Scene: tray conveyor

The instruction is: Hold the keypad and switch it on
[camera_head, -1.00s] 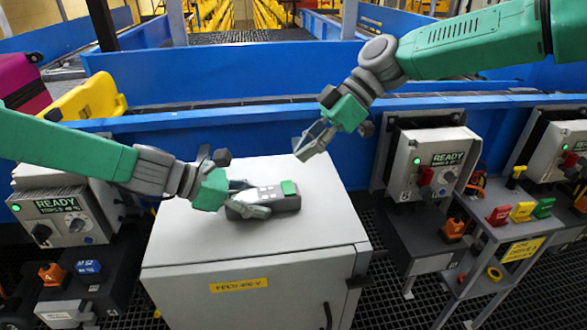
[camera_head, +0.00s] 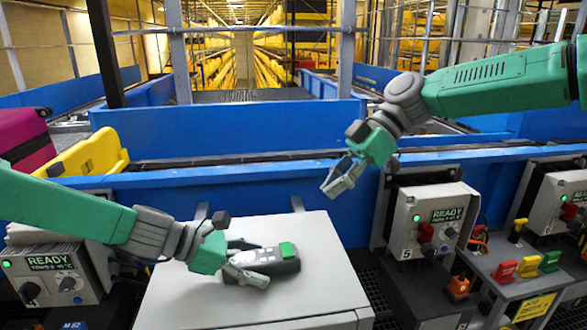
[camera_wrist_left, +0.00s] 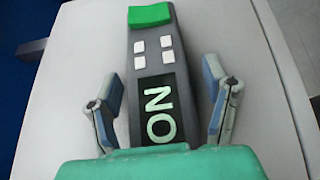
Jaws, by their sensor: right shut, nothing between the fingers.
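The keypad (camera_head: 272,262) is a dark grey device with a green button at one end, lying on top of the light grey cabinet (camera_head: 190,300). In the left wrist view the keypad (camera_wrist_left: 157,60) shows four small white keys and a lit display reading "ON". My left gripper (camera_head: 250,261) is open around its near end. In the left wrist view its fingers (camera_wrist_left: 163,100) stand on both sides with a gap to the keypad. My right gripper (camera_head: 334,187) is shut and empty, raised behind and to the right of the keypad.
A blue conveyor wall (camera_head: 240,195) runs behind the cabinet. Control boxes reading READY stand left (camera_head: 58,265) and right (camera_head: 432,220). A small table at right holds red, yellow and green blocks (camera_head: 527,265). The space above the cabinet's right part is clear.

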